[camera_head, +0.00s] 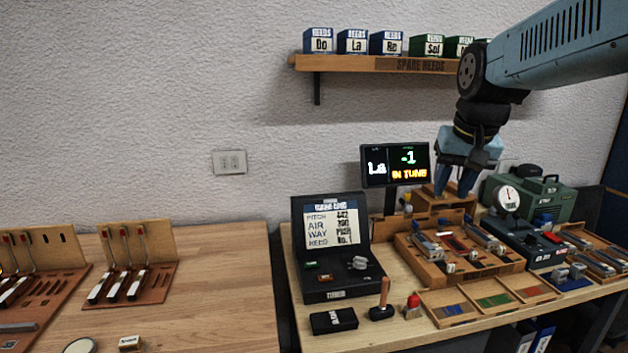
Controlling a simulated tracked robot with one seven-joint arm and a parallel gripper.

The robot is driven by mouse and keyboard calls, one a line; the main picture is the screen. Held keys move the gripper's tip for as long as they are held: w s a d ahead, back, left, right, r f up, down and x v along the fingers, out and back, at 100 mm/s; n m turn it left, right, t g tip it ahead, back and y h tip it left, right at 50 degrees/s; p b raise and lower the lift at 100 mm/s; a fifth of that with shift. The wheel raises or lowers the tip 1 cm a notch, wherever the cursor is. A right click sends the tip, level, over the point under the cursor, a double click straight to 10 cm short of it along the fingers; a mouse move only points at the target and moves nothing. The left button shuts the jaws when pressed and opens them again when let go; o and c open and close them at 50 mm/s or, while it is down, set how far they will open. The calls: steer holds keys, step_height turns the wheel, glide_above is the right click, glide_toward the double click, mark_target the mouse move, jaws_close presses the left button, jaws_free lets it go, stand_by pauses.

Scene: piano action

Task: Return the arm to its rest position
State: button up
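My arm (560,45) reaches in from the upper right, with its wrist bent downward. My gripper (454,190) points down over the back of the right workbench, just right of the tuner display (395,165). Its two blue fingers look apart, with a gap between them, and I see nothing held there. The fingertips are in front of or above a small wooden block (430,203); I cannot tell whether they touch it. The display reads "La", "-1" and "IN TUNE".
A spare reeds shelf (375,64) with several boxes hangs near my arm. The right bench holds an open black case (338,293), a wooden tray (435,272), a dial gauge device (508,198) and a green case (550,196). The left bench (225,290) has clear room at its right.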

steer(key=s+a+f+n+t, duration=0.1)
steer(key=s+f, duration=0.1)
steer(key=s, duration=0.4)
steer(key=s+a+f+n, duration=0.1)
steer(key=s+f, duration=0.1)
steer(key=s, duration=0.4)
steer(key=shift+f+t, duration=0.4)
